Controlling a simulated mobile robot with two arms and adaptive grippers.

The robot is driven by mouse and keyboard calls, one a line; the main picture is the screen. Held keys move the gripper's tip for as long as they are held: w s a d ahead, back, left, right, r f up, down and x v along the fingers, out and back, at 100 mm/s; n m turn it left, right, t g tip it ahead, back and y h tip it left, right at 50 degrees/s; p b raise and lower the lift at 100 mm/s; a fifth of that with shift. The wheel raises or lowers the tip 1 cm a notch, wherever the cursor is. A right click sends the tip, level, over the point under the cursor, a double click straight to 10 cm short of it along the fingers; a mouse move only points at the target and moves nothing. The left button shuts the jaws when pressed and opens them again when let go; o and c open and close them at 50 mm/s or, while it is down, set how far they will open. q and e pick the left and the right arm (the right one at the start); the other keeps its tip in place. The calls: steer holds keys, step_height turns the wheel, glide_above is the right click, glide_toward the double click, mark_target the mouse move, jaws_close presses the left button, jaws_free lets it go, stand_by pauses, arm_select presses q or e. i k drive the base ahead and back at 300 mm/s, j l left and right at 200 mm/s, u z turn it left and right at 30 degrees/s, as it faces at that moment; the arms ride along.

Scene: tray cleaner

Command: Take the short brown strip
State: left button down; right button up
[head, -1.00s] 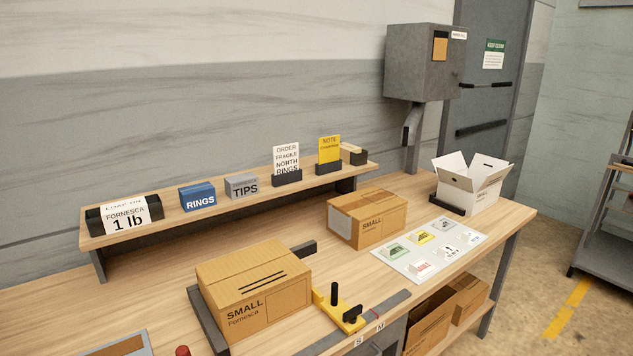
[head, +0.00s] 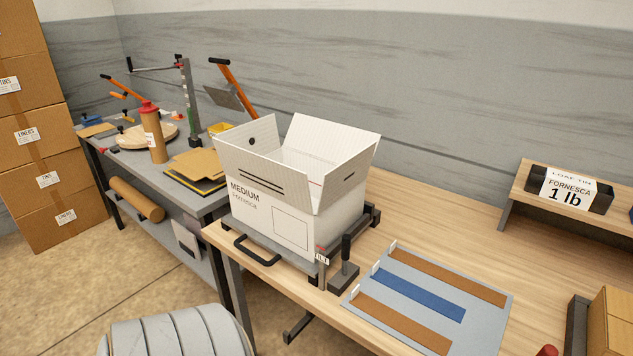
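A flat grey mat (head: 484,328) lies on the wooden bench in the lower right of the head view. Two brown strips and a blue strip (head: 419,294) lie side by side on it. The near brown strip (head: 403,324) looks shorter than the far brown strip (head: 447,277). The blue strip lies between them. White tabs stand at the left ends of the strips. Neither of my grippers is in view.
An open white box (head: 268,212) marked MEDIUM sits in a dark frame left of the mat. A black upright handle (head: 345,260) stands between them. A shelf with a 1 lb sign (head: 567,190) is at right. A brown box (head: 612,325) is at the right edge.

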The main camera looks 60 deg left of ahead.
mark_target(430, 339)
steer(key=u, duration=1.15)
